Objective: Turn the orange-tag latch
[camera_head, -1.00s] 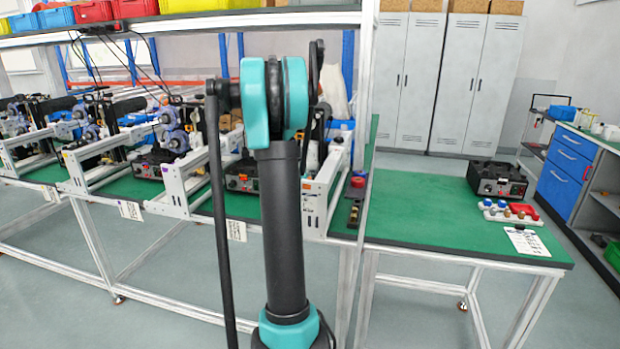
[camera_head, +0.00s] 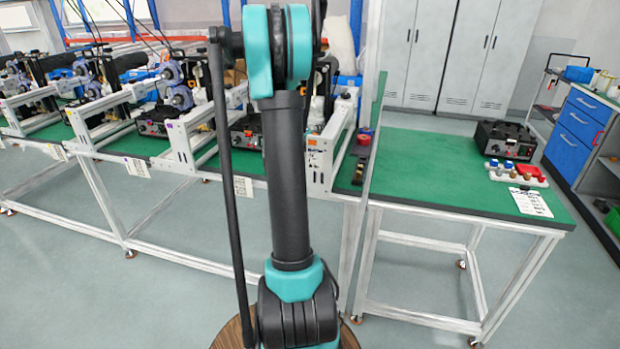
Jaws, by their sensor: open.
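A small orange mark (camera_head: 312,142) shows on the front end of a white frame (camera_head: 320,165), just right of my arm's upright link. It is too small to tell whether it is the latch's tag, and I cannot make out a latch or how it is turned. My arm stands in the middle of the view and covers part of the bench row behind it. My gripper is not visible.
Green-topped benches with several white-framed coder units (camera_head: 150,110) run to the left. A clearer green table (camera_head: 420,180) at the right holds a black box (camera_head: 503,138) and a small coloured-cap tray (camera_head: 515,172). Open grey floor lies in front.

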